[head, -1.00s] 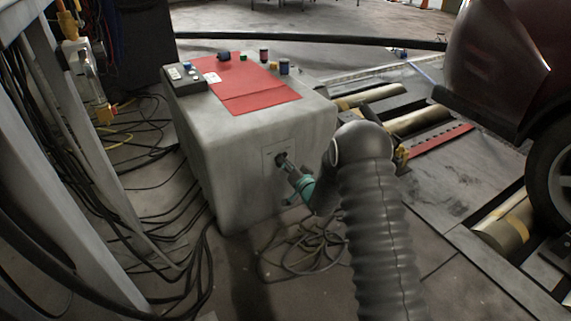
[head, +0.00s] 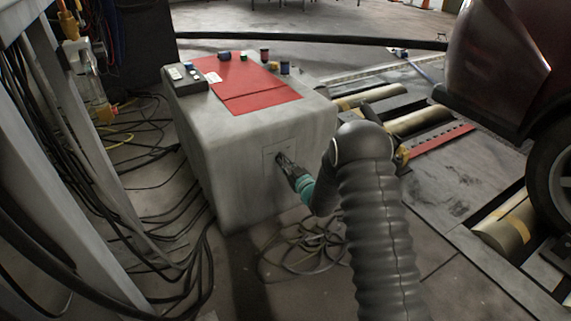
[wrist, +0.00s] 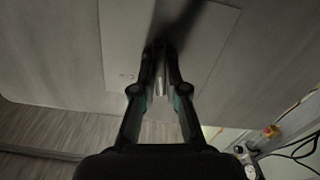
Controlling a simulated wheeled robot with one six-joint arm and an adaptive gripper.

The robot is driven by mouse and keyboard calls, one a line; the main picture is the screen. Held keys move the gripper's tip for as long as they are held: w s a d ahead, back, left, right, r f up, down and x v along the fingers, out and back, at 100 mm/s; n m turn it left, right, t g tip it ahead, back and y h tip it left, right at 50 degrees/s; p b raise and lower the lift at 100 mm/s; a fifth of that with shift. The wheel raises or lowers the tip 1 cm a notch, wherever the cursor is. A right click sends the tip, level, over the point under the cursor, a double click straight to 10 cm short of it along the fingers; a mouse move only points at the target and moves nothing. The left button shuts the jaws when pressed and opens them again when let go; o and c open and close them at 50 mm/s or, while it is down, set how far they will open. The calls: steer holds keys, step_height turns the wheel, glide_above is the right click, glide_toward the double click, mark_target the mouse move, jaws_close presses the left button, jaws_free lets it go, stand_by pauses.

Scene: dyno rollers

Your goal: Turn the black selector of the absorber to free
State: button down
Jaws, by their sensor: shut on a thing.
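The absorber's big grey block (head: 235,175) stands on the floor in the middle of the head view. A pale square plate (head: 274,143) is on its front face, and the plate fills the top of the wrist view (wrist: 118,50). My gripper (head: 281,160) reaches the plate. In the wrist view its two fingers (wrist: 160,88) are on either side of the dark selector (wrist: 160,52) and close on it. A light metal part shows between the fingers. The selector is mostly hidden by the fingers in the head view, and its marked position cannot be read.
A red mat (head: 262,99), a black control box (head: 184,80) and several small coloured pots lie on the block's top. Cables (head: 310,243) lie on the floor below and to the left. A dark red car (head: 490,70) and rollers stand at right.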

steer(key=n, duration=0.6)
steer(key=shift+n, duration=0.3)
stand_by(0.4)
steer(key=c, duration=1.2)
jaws_free()
steer(key=shift+s, duration=0.15)
steer(key=v, duration=1.1)
steer(key=shift+s+d, duration=0.25)
steer(key=shift+s, duration=0.05)
